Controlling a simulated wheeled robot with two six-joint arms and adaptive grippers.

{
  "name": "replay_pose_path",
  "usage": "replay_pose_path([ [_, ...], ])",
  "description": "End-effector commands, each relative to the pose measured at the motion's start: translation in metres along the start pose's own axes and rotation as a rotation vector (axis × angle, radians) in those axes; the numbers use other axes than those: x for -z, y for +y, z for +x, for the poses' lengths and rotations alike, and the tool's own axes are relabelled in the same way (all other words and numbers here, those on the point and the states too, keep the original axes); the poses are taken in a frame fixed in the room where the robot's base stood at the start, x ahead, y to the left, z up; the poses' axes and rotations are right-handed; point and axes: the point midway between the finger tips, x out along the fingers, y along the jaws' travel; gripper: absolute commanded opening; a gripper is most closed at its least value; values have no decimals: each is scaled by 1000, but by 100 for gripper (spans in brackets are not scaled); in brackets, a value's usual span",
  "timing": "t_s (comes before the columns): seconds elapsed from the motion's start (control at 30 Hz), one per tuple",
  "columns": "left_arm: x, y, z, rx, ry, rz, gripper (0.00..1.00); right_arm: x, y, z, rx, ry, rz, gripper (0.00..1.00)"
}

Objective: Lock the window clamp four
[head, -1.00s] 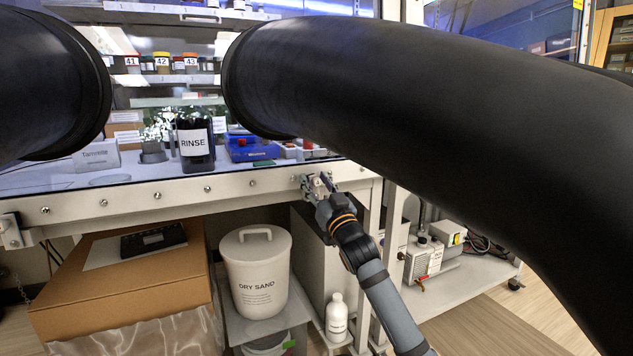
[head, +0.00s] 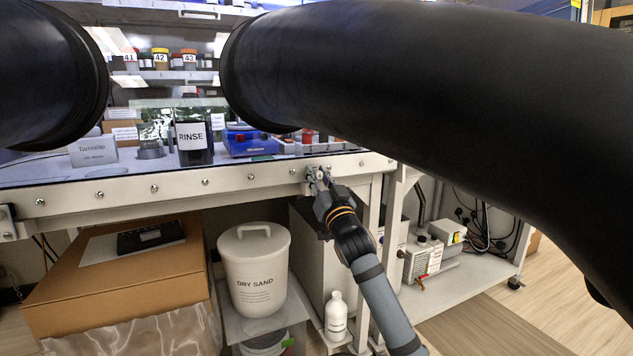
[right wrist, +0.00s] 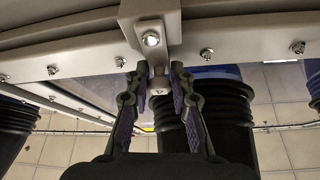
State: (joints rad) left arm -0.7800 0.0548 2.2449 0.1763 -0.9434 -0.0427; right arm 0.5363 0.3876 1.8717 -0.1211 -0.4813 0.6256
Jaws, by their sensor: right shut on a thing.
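A window clamp (right wrist: 150,22) is a pale grey block with a shiny bolt on the frame, and its short lever (right wrist: 158,76) sticks out between my fingers in the right wrist view. My right gripper (right wrist: 158,70) is shut on this lever, one finger on each side. In the head view my right gripper (head: 319,178) is at the lower right of the window frame (head: 228,184), and its fingers mostly hide the clamp. Another clamp (head: 8,222) sits at the frame's far left. My left gripper is not in view.
Two big black glove sleeves (head: 420,95) (head: 45,85) jut out from the window above my arm. Under the frame stand a DRY SAND bin (head: 254,265), a cardboard box (head: 115,275), a white bottle (head: 336,316) and a pump (head: 424,258). Several bolts line the frame.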

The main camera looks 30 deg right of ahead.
Motion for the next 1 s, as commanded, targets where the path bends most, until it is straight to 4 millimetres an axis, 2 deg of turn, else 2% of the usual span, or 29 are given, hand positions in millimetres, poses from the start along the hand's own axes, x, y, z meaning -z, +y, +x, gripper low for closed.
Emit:
replay_pose_path([
  [0.13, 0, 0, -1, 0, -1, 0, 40, -1, 0, 0, -1, -3, 1, 0],
  [0.17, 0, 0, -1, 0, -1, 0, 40, -1, 0, 0, -1, -4, 1, 24],
  [0.3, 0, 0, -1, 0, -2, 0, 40, -1, 0, 0, -1, -3, 0, 42],
  [0.67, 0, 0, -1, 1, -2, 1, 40, -1, 1, -5, 0, -4, -3, 42],
  [0.77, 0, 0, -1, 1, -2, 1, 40, -1, 0, -22, 1, -4, -6, 42],
  [1.0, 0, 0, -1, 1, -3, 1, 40, -2, 0, -82, 3, -7, -12, 42],
])
